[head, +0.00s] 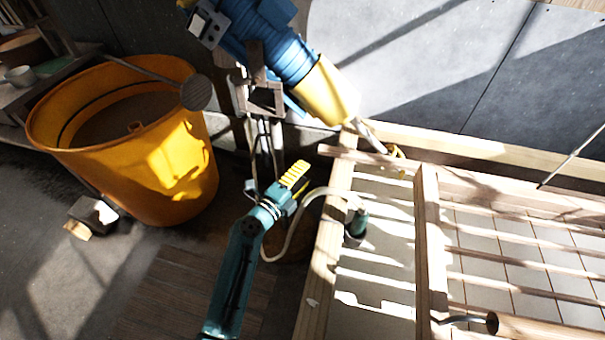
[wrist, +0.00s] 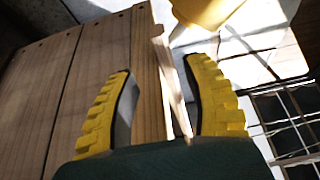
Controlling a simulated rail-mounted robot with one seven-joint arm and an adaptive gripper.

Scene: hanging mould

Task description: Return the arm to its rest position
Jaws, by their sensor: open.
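My gripper (head: 297,172) is at the end of my teal arm, left of the wooden frame in the head view. In the wrist view, its two yellow ribbed fingers stand wide apart, with the gripper (wrist: 160,72) open. Nothing is held between them; wooden boards (wrist: 100,50) show behind. The arm reaches up from the lower edge of the head view, its base out of sight.
A blue and yellow device (head: 325,92) hangs above my gripper. An orange tub (head: 130,180) stands left. A wooden frame (head: 428,235) over pale panels fills the right; a pale hose (head: 292,235) loops between it and my arm. Dark floor lies lower left.

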